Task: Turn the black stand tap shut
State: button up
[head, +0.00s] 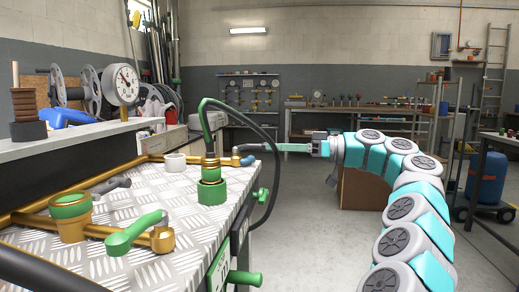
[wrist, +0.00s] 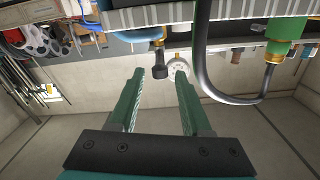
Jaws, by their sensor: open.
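My gripper (head: 278,147) reaches in from the right at the far right corner of the metal-topped bench, fingers pointing left. In the wrist view my gripper (wrist: 160,74) has two green fingers apart with nothing held. A black knob on a brass collar, seemingly the black stand tap (wrist: 157,69), shows between the fingertips; I cannot tell how far beyond them it is. In the head view a small dark fitting (head: 247,160) with a blue-grey lever (head: 253,148) sits at the brass pipe's end, just left of the fingertips. Contact cannot be told.
A green fitting (head: 212,190) with a dark looping hose (head: 268,135) stands nearby; the hose hangs close to my gripper. A green lever (head: 135,232) and a dark grey lever (head: 112,184) sit on brass pipes at the left.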

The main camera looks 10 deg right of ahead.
aim_at(261, 147)
jog(key=x, duration=0.4)
jog(key=shift+w+a, duration=0.1)
jog(key=shift+a, duration=0.15)
grip_shut()
dwell(1.2)
